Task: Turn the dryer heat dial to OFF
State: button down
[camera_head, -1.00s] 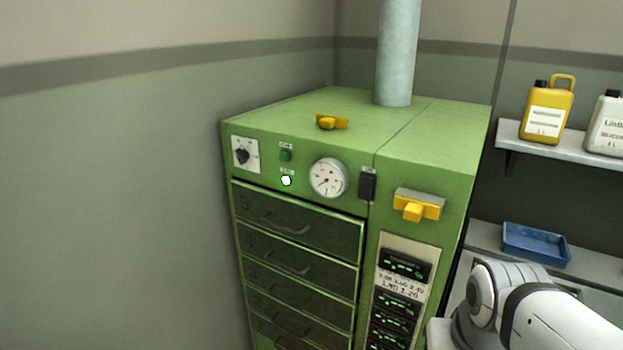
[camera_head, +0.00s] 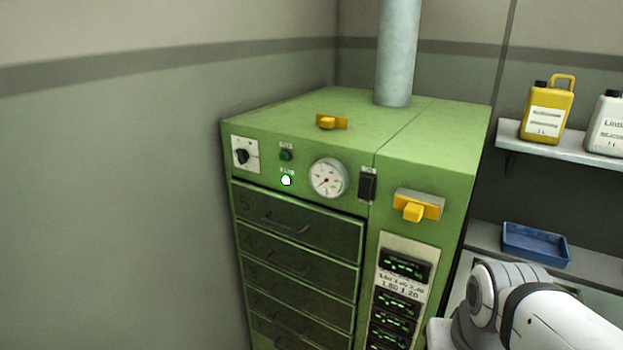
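The green dryer cabinet (camera_head: 300,108) stands in the corner. On the upper left of its front is a black knob (camera_head: 243,156) on a white plate, which looks like the heat dial. The plate's markings and the knob's exact pointing direction are too small to read. To the right of it are a small green button (camera_head: 286,155), a lit white lamp (camera_head: 286,181) and a round gauge (camera_head: 328,177) with a red needle. My gripper is not in view. Part of my white arm shows at the lower right, well away from the knob.
Drawers with handles (camera_head: 285,223) fill the lower front. Shelves hold a yellow jug (camera_head: 547,112), a white jug (camera_head: 608,127) and a blue tray (camera_head: 536,245). A wall lies close to the left.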

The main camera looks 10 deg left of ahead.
aim_at(241, 156)
jog(key=z, duration=2.25)
jog(key=k, duration=1.55)
jog(key=u, duration=1.7)
jog(key=i, duration=0.5)
jog(key=z, duration=0.1)
